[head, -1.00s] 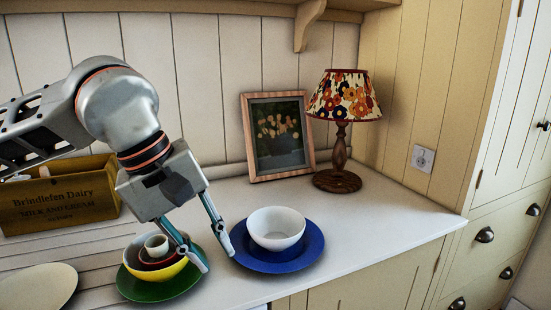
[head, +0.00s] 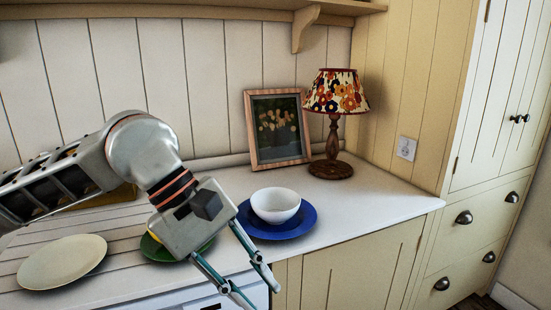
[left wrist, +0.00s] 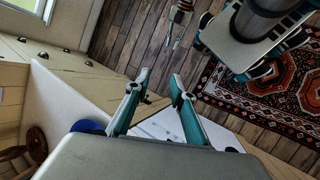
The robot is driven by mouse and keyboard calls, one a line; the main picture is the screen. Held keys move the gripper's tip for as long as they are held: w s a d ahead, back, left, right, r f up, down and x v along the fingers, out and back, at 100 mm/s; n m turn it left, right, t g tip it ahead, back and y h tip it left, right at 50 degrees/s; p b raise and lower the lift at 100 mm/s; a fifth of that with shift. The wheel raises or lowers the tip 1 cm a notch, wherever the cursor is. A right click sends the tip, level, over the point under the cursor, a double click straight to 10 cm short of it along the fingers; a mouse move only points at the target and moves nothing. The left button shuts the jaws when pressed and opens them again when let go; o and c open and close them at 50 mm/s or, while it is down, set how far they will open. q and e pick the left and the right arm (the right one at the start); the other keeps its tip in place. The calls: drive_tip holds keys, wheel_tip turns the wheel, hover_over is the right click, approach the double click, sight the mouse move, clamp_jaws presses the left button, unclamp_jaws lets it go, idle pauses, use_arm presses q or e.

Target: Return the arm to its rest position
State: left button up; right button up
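My left gripper (head: 250,287) hangs in front of the counter's front edge, fingers pointing down, to the lower right of the green plate. Its fingers are apart with nothing between them; the left wrist view also shows the open fingers (left wrist: 158,82). My left arm comes in from the left over the counter and hides part of the green plate (head: 172,252). What looks like my right gripper (left wrist: 178,20) shows small at the top of the left wrist view, above the floor; its opening is unclear.
On the counter are a blue plate (head: 300,226) with a white bowl (head: 275,203), a cream plate (head: 60,262), a lamp (head: 335,105) and a framed picture (head: 277,128). A patterned rug (left wrist: 270,95) lies on the wooden floor. Room ahead of the cupboards is clear.

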use_arm(q)
drive_tip(key=s+d+r+n+g+h+p, duration=0.1)
drive_tip(key=s+d+r+n+g+h, duration=0.35)
drive_tip(key=s+d+n+h, duration=0.4)
drive_tip(key=w+a+n+t+h, duration=0.1)
drive_tip(key=w+n+t+h, duration=0.85)
drive_tip(key=n, duration=0.65)
drive_tip(key=w+a+f+n+t+y+p, duration=0.1)
drive_tip(key=w+a+f+n+t+y, duration=0.25)
drive_tip(key=f+n+t, duration=0.35)
drive_tip(key=w+a+f+n+t+y, duration=0.2)
drive_tip(key=a+f+n+y, duration=0.3)
drive_tip(key=n, duration=0.4)
drive_tip(key=w+a+f+n+t+y+p, duration=0.1)
drive_tip(key=w+a+f+n+t+y, duration=0.2)
drive_tip(key=f+n+t+y, duration=0.35)
drive_tip(key=s+a+f+n+g+y, duration=0.2)
drive_tip(key=s+a+f+n+g, duration=0.1)
drive_tip(key=f, duration=0.7)
drive_tip(key=s+a+f+n+g+y, duration=0.2)
drive_tip(key=s+a+f+n, duration=0.3)
drive_tip(key=s+f, duration=0.4)
drive_tip(key=s+a+f+n+g+y, duration=0.3)
drive_tip(key=s+a+f+n+g, duration=0.1)
drive_tip(key=f, duration=0.7)
drive_tip(key=s+a+n, duration=0.1)
drive_tip(key=s+n, duration=0.1)
drive_tip(key=s, duration=0.1)
drive_tip(key=shift+n+p, duration=0.3)
